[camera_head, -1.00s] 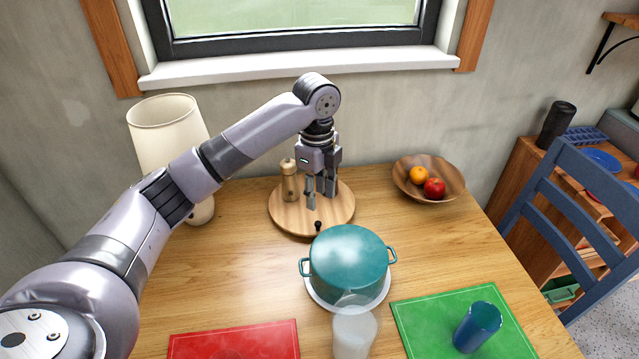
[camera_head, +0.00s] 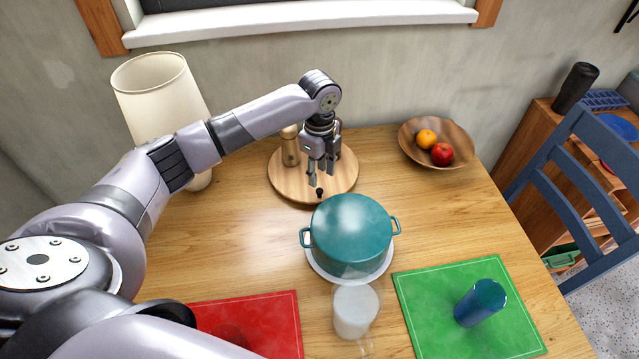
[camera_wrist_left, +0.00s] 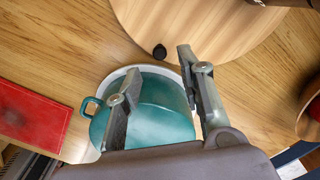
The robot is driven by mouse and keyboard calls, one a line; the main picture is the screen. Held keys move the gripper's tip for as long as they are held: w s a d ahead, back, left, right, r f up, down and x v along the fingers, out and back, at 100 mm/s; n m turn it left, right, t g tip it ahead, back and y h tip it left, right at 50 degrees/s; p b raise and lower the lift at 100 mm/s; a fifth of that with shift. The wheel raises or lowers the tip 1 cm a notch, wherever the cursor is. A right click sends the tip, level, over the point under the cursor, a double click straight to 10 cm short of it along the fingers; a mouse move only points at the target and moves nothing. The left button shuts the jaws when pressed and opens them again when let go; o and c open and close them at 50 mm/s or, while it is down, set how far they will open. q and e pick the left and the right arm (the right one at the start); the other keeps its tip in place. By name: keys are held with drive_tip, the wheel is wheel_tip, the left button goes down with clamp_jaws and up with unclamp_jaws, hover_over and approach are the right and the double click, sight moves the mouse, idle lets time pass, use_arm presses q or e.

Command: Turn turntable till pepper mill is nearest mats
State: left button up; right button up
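The round wooden turntable (camera_head: 283,183) stands at the back of the table and also shows in the left wrist view (camera_wrist_left: 190,28). The wooden pepper mill (camera_head: 290,150) stands upright on its back left part. A small black knob (camera_head: 319,192) is at the turntable's front edge; it also shows in the left wrist view (camera_wrist_left: 159,51). My left gripper (camera_head: 321,180) points down over the front of the turntable, fingers apart and empty, close to the knob. Contact cannot be told. The red mat (camera_head: 265,320) and green mat (camera_head: 425,290) lie at the front. My right gripper is not visible.
A whitish cup (camera_head: 354,312) and blue cup (camera_head: 478,303) are nearer. A fruit bowl (camera_head: 462,150) is at right, a lamp (camera_head: 160,100) at left.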

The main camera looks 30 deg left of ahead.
sight(319, 190)
use_arm(q)
wheel_tip(319, 190, down, 6)
drive_tip(key=shift+r, duration=0.15)
drive_tip(key=shift+c, duration=0.3)
clamp_jaws()
idle(0.7)
